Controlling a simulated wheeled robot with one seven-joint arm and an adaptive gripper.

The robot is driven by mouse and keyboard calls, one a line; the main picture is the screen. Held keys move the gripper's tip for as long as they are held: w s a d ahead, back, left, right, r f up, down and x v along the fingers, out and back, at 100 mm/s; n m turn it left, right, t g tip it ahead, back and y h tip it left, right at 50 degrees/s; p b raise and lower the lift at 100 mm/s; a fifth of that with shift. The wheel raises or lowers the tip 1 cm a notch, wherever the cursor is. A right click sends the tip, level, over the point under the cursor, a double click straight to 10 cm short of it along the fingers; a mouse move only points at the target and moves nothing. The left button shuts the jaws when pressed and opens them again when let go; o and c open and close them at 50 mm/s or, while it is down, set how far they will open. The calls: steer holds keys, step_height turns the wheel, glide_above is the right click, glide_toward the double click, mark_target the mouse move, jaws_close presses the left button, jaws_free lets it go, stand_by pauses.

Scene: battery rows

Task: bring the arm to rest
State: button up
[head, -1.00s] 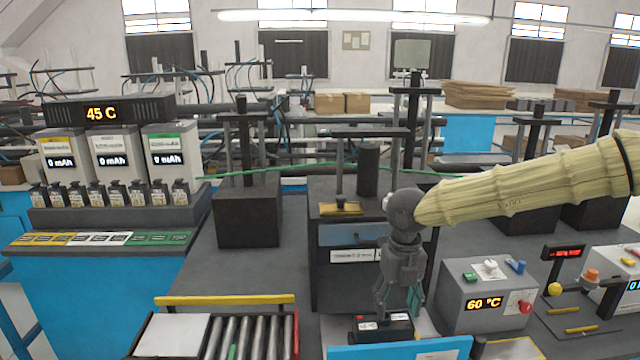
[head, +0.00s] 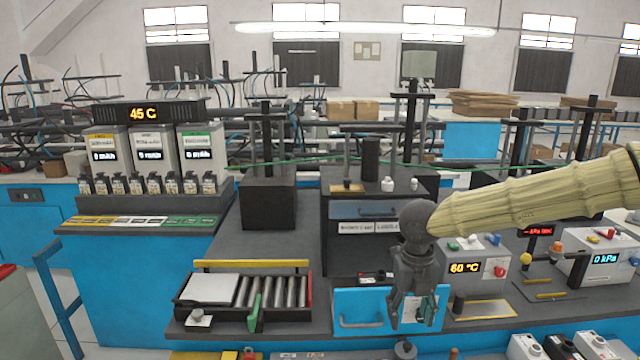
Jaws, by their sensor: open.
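My gripper (head: 411,312) hangs at the end of my arm in its pale yellow sleeve, at the lower right of centre. Its fingers point down and are apart, with nothing seen between them. It is in front of a blue panel with a handle (head: 362,320) at the bench's front edge. A small black block with a white label (head: 374,278) lies on the bench just left of the gripper and apart from it. The gripper hides part of the blue panel and whatever is behind it.
A roller tray (head: 270,292) with a yellow bar is at left. The 60 °C box (head: 478,270) stands close to the gripper's right, and a 0 kPa box (head: 604,262) farther right. Several small battery cells (head: 150,186) stand in a row at the far left. Dark presses stand behind.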

steer(key=s+d+f+n+t+h, duration=0.1)
steer(key=s+f+n, duration=0.3)
steer(key=f, duration=0.6)
steer(key=s+d+f+n+t+h+b, duration=0.1)
steer(key=d+f+n, duration=0.1)
steer(key=f+n, duration=0.6)
steer(key=s+d+f+n+t+h, duration=0.1)
steer(key=s+f+n+h, duration=0.2)
steer(key=f, duration=0.8)
steer(key=s+f+n+g+y, duration=0.1)
steer(key=s+f+n, duration=0.3)
steer(key=s, duration=0.5)
steer(key=s+f+n+g+y, duration=0.1)
steer(key=s+f+n+y, duration=0.1)
steer(key=s+f+n, duration=0.3)
steer(key=s+f+n+g+y+b, duration=0.1)
steer(key=s+f+n, duration=0.3)
steer(key=s+n, duration=0.7)
steer(key=s+a+y, duration=0.1)
steer(key=s, duration=0.1)
steer(key=shift+s+f, duration=0.25)
steer(key=shift+s, duration=0.15)
steer(key=shift+d, duration=0.1)
